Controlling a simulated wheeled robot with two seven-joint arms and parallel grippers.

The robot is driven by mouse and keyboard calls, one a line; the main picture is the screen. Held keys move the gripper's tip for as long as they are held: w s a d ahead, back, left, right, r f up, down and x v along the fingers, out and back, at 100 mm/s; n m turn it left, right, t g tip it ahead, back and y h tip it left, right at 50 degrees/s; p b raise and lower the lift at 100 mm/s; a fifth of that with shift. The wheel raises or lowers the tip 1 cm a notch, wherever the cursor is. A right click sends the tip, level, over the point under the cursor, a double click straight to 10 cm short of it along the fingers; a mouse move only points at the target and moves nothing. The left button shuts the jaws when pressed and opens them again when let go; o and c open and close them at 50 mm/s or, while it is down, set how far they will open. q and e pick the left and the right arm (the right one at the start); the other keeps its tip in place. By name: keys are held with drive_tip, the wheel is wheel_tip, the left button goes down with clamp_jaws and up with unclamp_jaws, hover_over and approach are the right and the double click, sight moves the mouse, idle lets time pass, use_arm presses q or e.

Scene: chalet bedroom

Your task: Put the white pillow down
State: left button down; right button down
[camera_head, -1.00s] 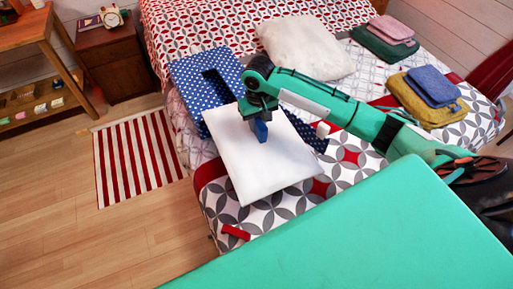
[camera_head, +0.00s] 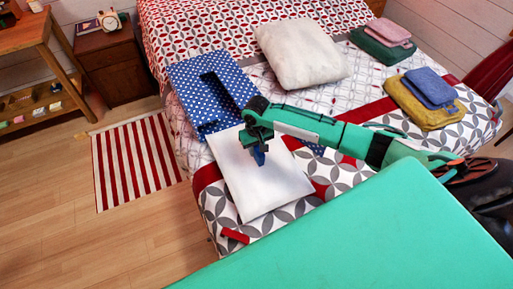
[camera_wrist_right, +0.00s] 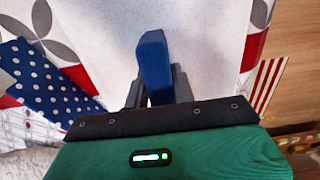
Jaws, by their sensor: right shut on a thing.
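The white pillow (camera_head: 262,188) is at the near left corner of the bed, in front of the blue polka-dot cloth. My right gripper (camera_head: 258,155) is shut on its far edge, with a blue finger over its top face. In the right wrist view the pillow (camera_wrist_right: 215,45) spreads out beyond the gripper (camera_wrist_right: 153,75). I cannot tell whether its underside touches the bed. A second, cream-white pillow (camera_head: 300,52) lies flat further back on the bed. My left gripper is out of view.
The bed (camera_head: 340,180) has a patterned cover. A blue polka-dot cloth (camera_head: 185,80) lies behind the held pillow. Folded yellow and blue cloths (camera_head: 430,98) and pink and green ones (camera_head: 385,38) lie to the right. A striped rug (camera_head: 130,165) is on the floor at left.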

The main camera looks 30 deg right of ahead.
drive_tip(key=c, duration=1.2)
unclamp_jaws()
drive_tip(key=shift+f, duration=0.15)
drive_tip(key=shift+o, duration=0.2)
wheel_tip(320, 180, up, 12)
drive_tip(key=shift+f, duration=0.25)
drive_tip(key=shift+r, duration=0.4)
